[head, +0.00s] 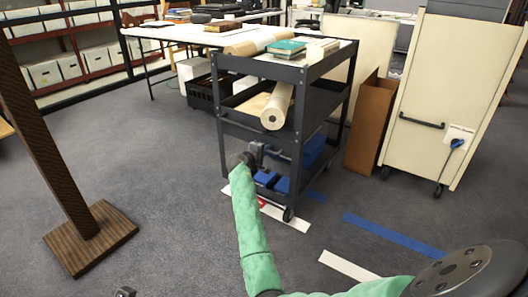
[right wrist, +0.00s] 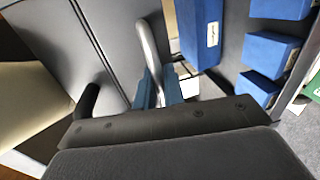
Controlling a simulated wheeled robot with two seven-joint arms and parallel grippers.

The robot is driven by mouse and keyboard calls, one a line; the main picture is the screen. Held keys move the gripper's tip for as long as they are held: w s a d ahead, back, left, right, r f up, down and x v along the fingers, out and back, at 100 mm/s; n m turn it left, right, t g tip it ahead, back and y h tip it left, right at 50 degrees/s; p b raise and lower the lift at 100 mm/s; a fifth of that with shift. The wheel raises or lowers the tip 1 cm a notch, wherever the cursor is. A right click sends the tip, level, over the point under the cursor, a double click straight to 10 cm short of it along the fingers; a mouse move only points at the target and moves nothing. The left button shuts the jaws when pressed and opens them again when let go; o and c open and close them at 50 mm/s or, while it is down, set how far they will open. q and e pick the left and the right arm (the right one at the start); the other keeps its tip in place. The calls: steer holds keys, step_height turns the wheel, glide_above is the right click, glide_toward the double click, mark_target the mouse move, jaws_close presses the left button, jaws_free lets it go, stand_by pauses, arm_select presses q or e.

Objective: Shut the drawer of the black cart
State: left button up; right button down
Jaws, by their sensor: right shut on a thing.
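The black cart (head: 284,66) stands in the middle of the head view, with open shelves and blue boxes low inside. My right arm, in a green sleeve, reaches its near lower side, and my right gripper (head: 254,154) is there, small and partly hidden. In the right wrist view, my right gripper (right wrist: 160,92) has its blue fingers shut around a silver bar handle (right wrist: 147,45). Dark grey panels of the cart (right wrist: 100,35) lie beside the handle. I cannot tell clearly how far the drawer stands out. My left gripper is not clearly in view.
Blue boxes (right wrist: 270,50) sit close right of the handle in the wrist view. A rolled sheet (head: 276,106) juts from the middle shelf. A wooden post (head: 50,135) stands left; carpet between is clear.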

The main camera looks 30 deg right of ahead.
steer(key=shift+d, duration=0.1)
steer(key=c, duration=1.9)
jaws_free()
steer(key=shift+s+a+r, duration=0.15)
steer(key=shift+s+a, duration=0.05)
steer(key=shift+a, duration=0.25)
steer(key=shift+p+v, duration=1.05)
steer(key=shift+v, duration=2.35)
